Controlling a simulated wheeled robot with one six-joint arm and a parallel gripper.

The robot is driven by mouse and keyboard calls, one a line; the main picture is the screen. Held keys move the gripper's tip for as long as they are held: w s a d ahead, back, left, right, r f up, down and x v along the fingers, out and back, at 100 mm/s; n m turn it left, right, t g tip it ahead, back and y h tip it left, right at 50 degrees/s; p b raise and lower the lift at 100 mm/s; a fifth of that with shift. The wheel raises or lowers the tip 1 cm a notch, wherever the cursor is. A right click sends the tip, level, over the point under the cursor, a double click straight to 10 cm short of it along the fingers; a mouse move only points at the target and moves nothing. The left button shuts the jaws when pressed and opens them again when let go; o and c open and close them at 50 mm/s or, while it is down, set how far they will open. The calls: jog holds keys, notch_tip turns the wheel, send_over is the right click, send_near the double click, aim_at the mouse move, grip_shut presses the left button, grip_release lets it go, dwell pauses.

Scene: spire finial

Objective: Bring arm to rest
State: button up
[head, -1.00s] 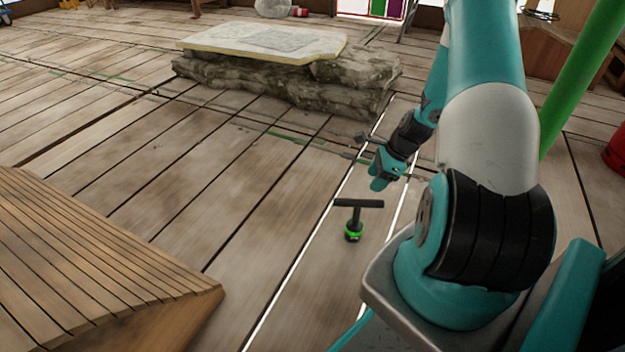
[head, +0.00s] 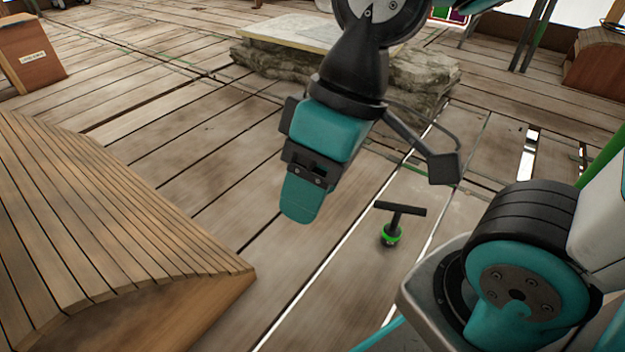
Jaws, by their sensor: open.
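My arm is raised and folded, with its end hanging in the middle of the head view. My gripper (head: 303,205) is teal and black and points down over the plank floor. It is seen side-on, so the gap between its fingers is hard to make out. It looks open, and nothing shows in it. A black T-shaped tool with a green ring (head: 391,234) stands on the floor to the right of my gripper and apart from it.
A slatted wooden ramp (head: 110,230) fills the lower left. A rough stone block (head: 415,85) with a pale slab (head: 300,32) on top stands behind my gripper. A wooden box (head: 33,60) is at the upper left. Bare plank floor lies between ramp and stone.

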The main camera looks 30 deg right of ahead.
notch_tip(320, 180, up, 51)
jog(key=p, duration=5)
jog(key=shift+p, duration=0.4)
